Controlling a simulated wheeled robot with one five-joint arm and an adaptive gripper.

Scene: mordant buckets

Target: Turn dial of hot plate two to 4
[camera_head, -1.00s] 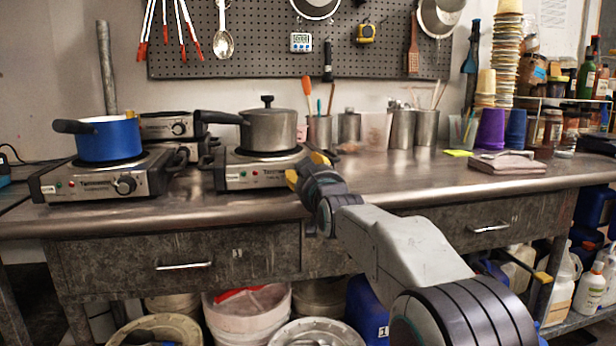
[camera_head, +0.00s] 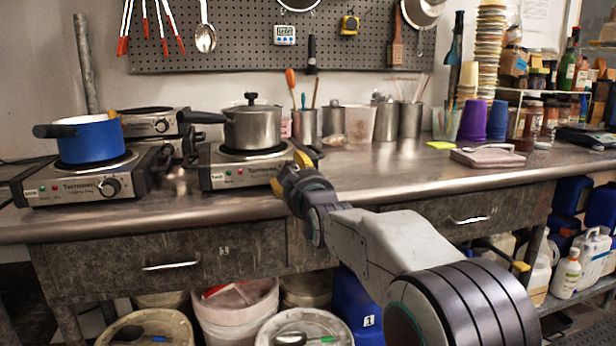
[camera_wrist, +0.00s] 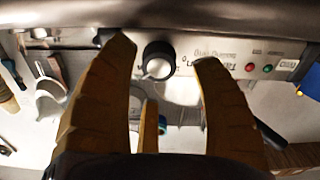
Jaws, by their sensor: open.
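A steel hot plate (camera_head: 232,176) bears a grey pot (camera_head: 252,127) on the bench. My gripper (camera_head: 286,172) is at the right part of its front panel and hides its dial in the head view. In the wrist view the black dial (camera_wrist: 158,60) with a light face mark lies between the two yellow fingers of my open gripper (camera_wrist: 163,52). I cannot tell if the fingers touch it; its numbers are not readable. Another hot plate (camera_head: 80,188) with a blue pot (camera_head: 90,139) stands to the left, its dial (camera_head: 109,187) in plain view. The plates' number labels are too small to read.
A further hot plate (camera_head: 152,124) stands behind, between the two pots. The bench top (camera_head: 400,165) right of my gripper is mostly clear. Metal cups (camera_head: 410,120) line the back. Buckets (camera_head: 235,315) stand on the floor below the drawers.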

